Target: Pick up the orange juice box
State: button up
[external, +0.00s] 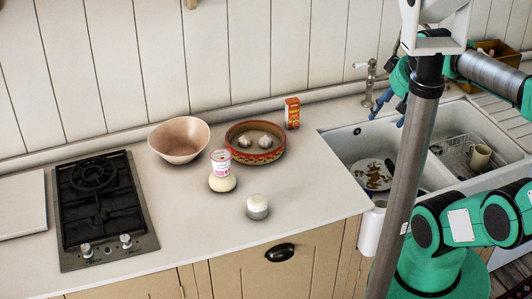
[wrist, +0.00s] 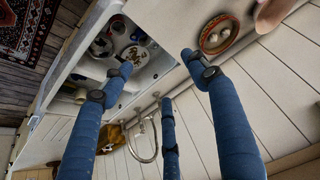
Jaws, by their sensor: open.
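The orange juice box (external: 292,113) is a small upright orange carton at the back of the counter, just right of the patterned bowl, near the wall. I cannot make it out in the wrist view, where a blue finger covers part of that area. My gripper (external: 391,105) is above the back of the sink, to the right of the box and well apart from it. In the wrist view my gripper (wrist: 157,72) shows several spread blue fingers with nothing between them.
The patterned bowl (external: 229,139) holds garlic-like bulbs; a pinkish bowl (external: 180,140) stands left of it. A labelled jar (external: 221,161) and a white-topped jar (external: 257,207) stand in front. The faucet (external: 370,82) rises between box and gripper. The sink (external: 345,143) holds dishes.

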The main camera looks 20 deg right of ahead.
jog(key=w+r+g+p, duration=0.1)
jog(key=w+r+p, duration=0.35)
jog(key=w, duration=0.95)
jog(key=g+p, duration=0.5)
jog(key=p, duration=0.6)
send_over(293, 99)
notch_tip(293, 99, down, 24)
jog(key=shift+f, duration=0.5)
jog(key=shift+f+p, duration=0.3)
jog(key=shift+f, duration=4)
